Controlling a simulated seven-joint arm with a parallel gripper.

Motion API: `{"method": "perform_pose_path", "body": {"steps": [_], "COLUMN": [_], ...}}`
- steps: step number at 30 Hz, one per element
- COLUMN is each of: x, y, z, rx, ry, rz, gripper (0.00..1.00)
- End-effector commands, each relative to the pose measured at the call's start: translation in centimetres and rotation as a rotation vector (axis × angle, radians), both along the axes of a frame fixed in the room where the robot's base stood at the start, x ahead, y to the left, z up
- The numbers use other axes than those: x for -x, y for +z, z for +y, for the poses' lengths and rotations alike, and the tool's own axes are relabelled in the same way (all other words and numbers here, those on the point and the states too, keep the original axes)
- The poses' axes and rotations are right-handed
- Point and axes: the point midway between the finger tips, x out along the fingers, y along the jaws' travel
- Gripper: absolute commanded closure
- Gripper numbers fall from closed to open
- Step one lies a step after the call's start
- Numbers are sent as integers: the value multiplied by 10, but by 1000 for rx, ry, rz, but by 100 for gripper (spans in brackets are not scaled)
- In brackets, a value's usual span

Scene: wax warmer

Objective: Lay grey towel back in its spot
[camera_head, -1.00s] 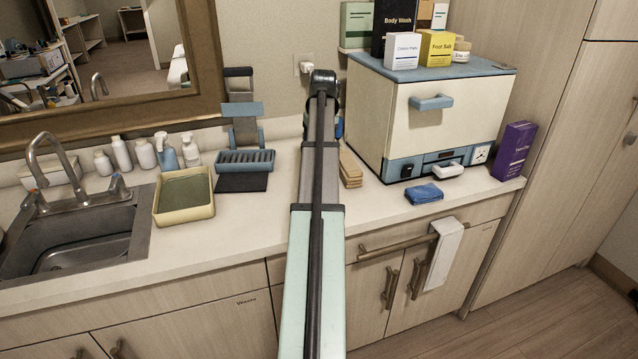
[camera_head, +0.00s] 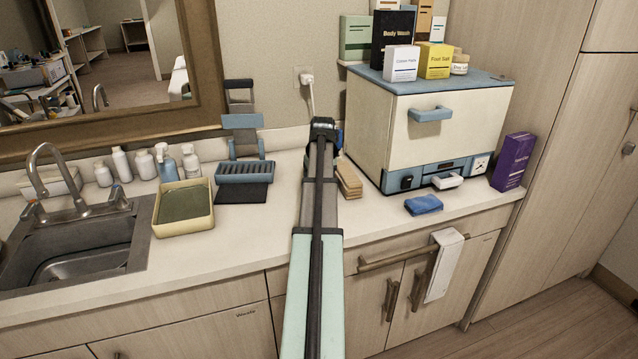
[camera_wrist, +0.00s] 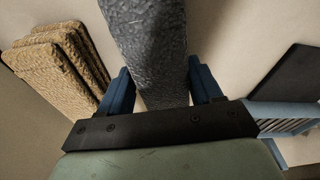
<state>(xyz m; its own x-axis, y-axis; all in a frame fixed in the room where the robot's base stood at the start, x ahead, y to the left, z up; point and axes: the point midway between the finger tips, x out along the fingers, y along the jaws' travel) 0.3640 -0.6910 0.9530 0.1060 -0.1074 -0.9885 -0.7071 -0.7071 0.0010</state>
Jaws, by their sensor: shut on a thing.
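In the wrist view, my gripper (camera_wrist: 160,78) is shut on the grey towel (camera_wrist: 147,35), a rough grey strip between its two blue fingers. The towel runs away from the fingers to the top edge of the view, over the pale counter. I cannot tell whether its far end touches the counter. In the head view, my arm hides the towel and nearly all of the gripper; only a bit of blue shows beside the arm's end, left of the white warmer cabinet.
A stack of tan pieces (camera_wrist: 60,65) lies close left of the gripper in the wrist view. A dark mat (camera_wrist: 287,82) and blue rack (camera_wrist: 275,112) are at right. In the head view, a blue folded cloth (camera_head: 423,205) lies before the cabinet (camera_head: 385,115); a white towel (camera_head: 445,268) hangs below.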

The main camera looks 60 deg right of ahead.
Motion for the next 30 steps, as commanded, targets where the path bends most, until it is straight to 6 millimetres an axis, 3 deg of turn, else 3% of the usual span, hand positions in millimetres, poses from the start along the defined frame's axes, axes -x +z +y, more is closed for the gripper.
{"method": "perform_pose_path", "body": {"steps": [4,5,12,23,30], "x": [0,0,0,0,3], "y": [-1,-1,-1,3,32], "z": [0,0,0,0,3], "rx": [-1,-1,-1,0,1], "ry": [0,0,0,0,0], "rz": [1,1,1,0,-1], "gripper": [80,33,10,7,7]}}
